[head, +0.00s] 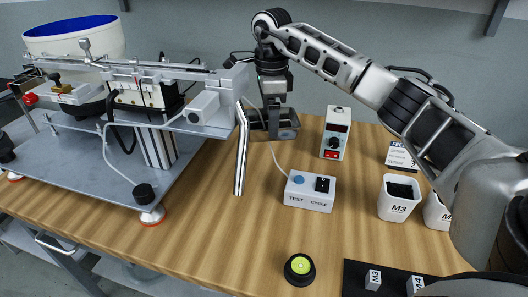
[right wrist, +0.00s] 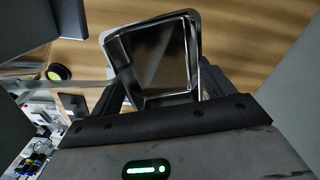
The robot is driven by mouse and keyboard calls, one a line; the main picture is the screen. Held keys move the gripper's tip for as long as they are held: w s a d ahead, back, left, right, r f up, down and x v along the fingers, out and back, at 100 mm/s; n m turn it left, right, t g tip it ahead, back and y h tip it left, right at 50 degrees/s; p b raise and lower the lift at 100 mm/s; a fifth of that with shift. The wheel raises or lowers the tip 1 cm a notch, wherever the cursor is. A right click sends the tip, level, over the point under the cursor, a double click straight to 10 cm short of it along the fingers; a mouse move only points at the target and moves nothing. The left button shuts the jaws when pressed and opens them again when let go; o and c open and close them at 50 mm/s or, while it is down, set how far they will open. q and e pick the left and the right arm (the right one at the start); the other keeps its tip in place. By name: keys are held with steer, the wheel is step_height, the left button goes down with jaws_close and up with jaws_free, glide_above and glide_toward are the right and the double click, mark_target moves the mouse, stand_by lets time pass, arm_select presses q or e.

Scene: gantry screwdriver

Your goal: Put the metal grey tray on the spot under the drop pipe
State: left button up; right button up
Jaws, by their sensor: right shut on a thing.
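The metal grey tray (right wrist: 150,98) is held by my right gripper (right wrist: 165,92) in the right wrist view, open side facing the camera and looking empty. In the head view the tray (head: 288,133) shows partly, low beneath my right gripper (head: 273,115), behind and to the right of the drop pipe (head: 241,160). I cannot tell whether the tray touches the table. The pipe slants down from the feeder, its lower end above bare wood; no tray is under it. My left gripper is out of view.
The feeder machine (head: 75,165) fills the left. A test/cycle box (head: 308,192) and a controller with a red switch (head: 336,134) stand right of the pipe. White M3 (head: 398,208) and M4 bins, a black mat (head: 355,277) and a green-topped round button (head: 299,268) are nearer.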

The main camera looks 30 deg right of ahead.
steer(key=shift+w+a+f, duration=0.1)
steer(key=shift+w+a, duration=0.55)
steer(key=shift+w, duration=0.05)
step_height(320, 180, down, 8)
steer(key=shift+s+d+r, duration=0.1)
steer(key=shift+s+d, duration=0.05)
steer(key=shift+f, duration=2)
steer(key=shift+f+b, duration=0.2)
steer(key=shift+b, duration=0.15)
steer(key=o, duration=0.9)
steer(key=shift+o, duration=0.2)
steer(key=shift+r, duration=0.1)
